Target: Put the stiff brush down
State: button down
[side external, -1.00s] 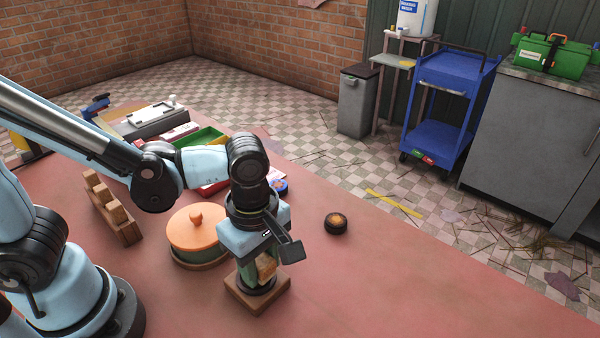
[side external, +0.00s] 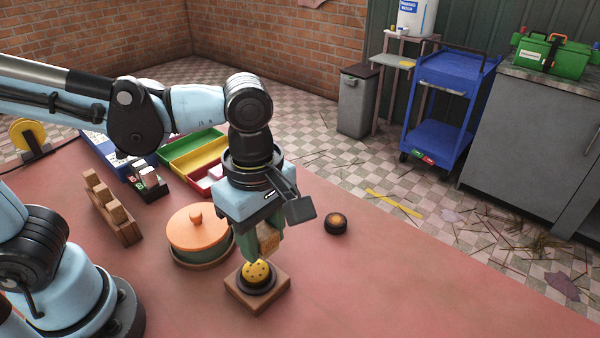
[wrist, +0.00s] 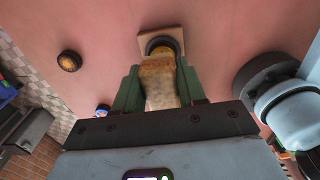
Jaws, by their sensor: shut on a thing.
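My gripper (side external: 257,244) is shut on the stiff brush (side external: 270,239), a tan, wood-coloured piece between the green fingers. The brush also fills the space between the fingers in the wrist view (wrist: 160,82). My gripper holds it just above a square wooden block (side external: 236,286) with a dark ring and a yellow, dotted round top (side external: 256,272). In the wrist view the brush partly covers that yellow top, and I cannot tell whether its tip touches it. The bristles are not clear.
A round pot with an orange lid (side external: 197,228) stands close to the left of the block. A wooden rack (side external: 112,210) and a tray with green, yellow and red compartments (side external: 195,153) lie farther left. A small dark round tin (side external: 336,223) is to the right. The front right tabletop is clear.

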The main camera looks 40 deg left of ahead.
jog(key=shift+r, duration=0.1)
dwell(0.5)
jog(key=shift+w+a+r+m, duration=0.15)
jog(key=shift+w+a+m, duration=0.25)
jog(key=shift+w+m, duration=0.1)
jog(key=w+a+r+m, duration=0.3)
jog(key=w+a+m, duration=0.1)
jog(key=a+m, duration=0.35)
jog(key=w+a+r+m, duration=0.2)
jog(key=w+a+m, duration=0.2)
jog(key=a+m, duration=0.4)
jog(key=s+d+f, duration=0.2)
jog(key=s+d, duration=0.1)
jog(key=d, duration=0.4)
jog(key=s+d+f+m, duration=0.1)
jog(key=s+d+f, duration=0.1)
jog(key=d, duration=0.5)
jog(key=s+d+f, duration=0.3)
jog(key=d, duration=0.4)
jog(key=shift+s+d, duration=0.3)
jog(key=shift+m, duration=0.25)
